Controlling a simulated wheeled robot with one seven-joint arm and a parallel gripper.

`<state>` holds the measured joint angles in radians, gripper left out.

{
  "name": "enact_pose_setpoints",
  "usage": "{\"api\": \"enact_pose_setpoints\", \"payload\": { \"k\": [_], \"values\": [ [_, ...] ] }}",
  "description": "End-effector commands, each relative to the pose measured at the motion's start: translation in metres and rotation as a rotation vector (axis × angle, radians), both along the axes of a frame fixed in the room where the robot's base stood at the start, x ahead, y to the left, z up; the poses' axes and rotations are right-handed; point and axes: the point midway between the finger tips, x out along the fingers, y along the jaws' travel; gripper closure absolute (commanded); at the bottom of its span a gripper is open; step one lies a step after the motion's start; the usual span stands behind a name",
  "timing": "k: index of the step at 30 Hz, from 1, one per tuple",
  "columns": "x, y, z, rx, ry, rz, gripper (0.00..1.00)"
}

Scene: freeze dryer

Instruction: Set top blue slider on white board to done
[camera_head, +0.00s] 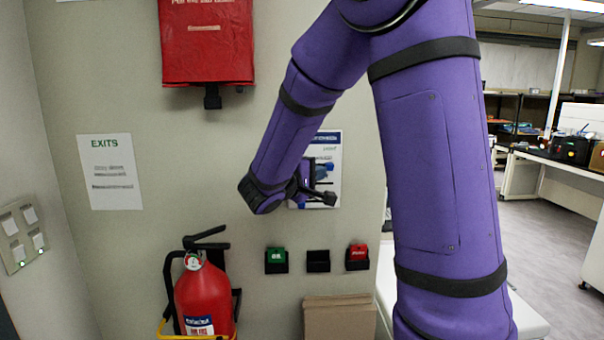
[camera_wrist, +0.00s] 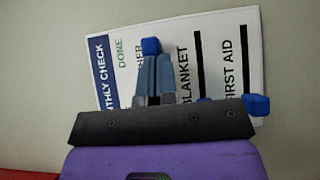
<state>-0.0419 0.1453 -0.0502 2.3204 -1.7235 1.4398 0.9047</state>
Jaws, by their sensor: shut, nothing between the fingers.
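The white board (camera_wrist: 228,40) shows turned sideways in the wrist view, with its "MONTHLY CHECK" header at left and rows ending "HER", "BLANKET" and "FIRST AID". The top blue slider (camera_wrist: 150,46) is in the row nearest the header, level with the green "DONE" word. My gripper (camera_wrist: 154,60) is shut and empty, its fingertips right at this slider; contact is unclear. The first-aid slider (camera_wrist: 257,105) and the partly hidden blanket slider (camera_wrist: 205,100) sit at the other end of their slots. In the head view my arm partly covers the board (camera_head: 328,140).
A red fire extinguisher (camera_head: 203,296) stands below left of the board. Green (camera_head: 276,256) and red (camera_head: 358,252) items sit in small black wall holders below it. A red pouch (camera_head: 207,42) hangs above left. An "EXITS" sheet (camera_head: 110,172) is on the wall.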

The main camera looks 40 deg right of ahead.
Motion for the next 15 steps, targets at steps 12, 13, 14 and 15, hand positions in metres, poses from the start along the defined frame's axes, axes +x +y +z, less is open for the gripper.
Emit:
{"api": "enact_pose_setpoints", "payload": {
  "k": [12, 13, 14, 15],
  "values": [
    [0.0002, -0.0014, 0.0001, -0.001, -0.001, -0.004, 1.00],
    [0.0014, -0.0004, 0.0000, -0.001, 0.000, -0.004, 1.00],
    [0.0031, 0.0009, -0.0001, -0.001, 0.000, -0.004, 1.00],
    [0.0061, 0.0033, -0.0002, 0.000, 0.000, -0.003, 1.00]
  ]
}}
